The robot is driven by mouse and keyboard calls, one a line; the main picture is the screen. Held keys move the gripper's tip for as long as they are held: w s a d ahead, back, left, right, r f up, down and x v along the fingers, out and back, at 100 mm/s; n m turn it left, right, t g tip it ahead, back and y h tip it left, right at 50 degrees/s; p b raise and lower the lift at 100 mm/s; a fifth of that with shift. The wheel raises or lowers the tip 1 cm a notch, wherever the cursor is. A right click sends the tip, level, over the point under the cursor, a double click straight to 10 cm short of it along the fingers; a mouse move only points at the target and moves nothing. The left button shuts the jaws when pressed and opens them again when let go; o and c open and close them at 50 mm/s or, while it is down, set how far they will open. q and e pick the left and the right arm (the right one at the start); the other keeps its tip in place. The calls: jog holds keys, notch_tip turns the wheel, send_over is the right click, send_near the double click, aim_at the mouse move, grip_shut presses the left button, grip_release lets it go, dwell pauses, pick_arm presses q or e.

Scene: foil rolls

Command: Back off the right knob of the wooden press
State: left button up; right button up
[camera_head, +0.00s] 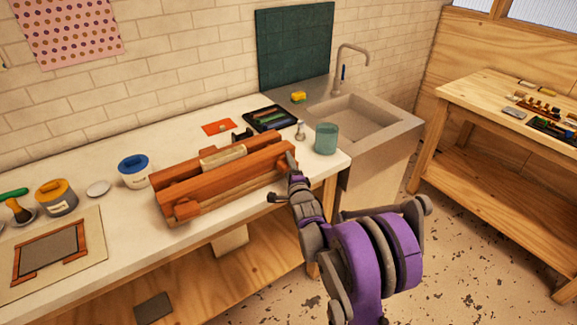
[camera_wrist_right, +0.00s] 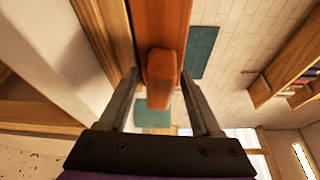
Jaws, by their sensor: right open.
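The wooden press (camera_head: 240,184), with reddish-brown beams, lies along the front of the white worktop. Its left knob (camera_head: 186,210) shows at the near left end. In the right wrist view, the right knob (camera_wrist_right: 162,79) is a small rounded orange-brown block in front of a beam. My open right gripper (camera_wrist_right: 158,76) has one finger on each side of it, with visible gaps; I cannot tell any contact. My left gripper is not in view.
A green-grey cup (camera_head: 327,139) and a small metal-topped bottle (camera_head: 301,131) stand just beyond the press's right end. A dark tray (camera_head: 251,118) lies behind it. The sink (camera_head: 362,115) is further right.

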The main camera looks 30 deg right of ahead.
grip_shut()
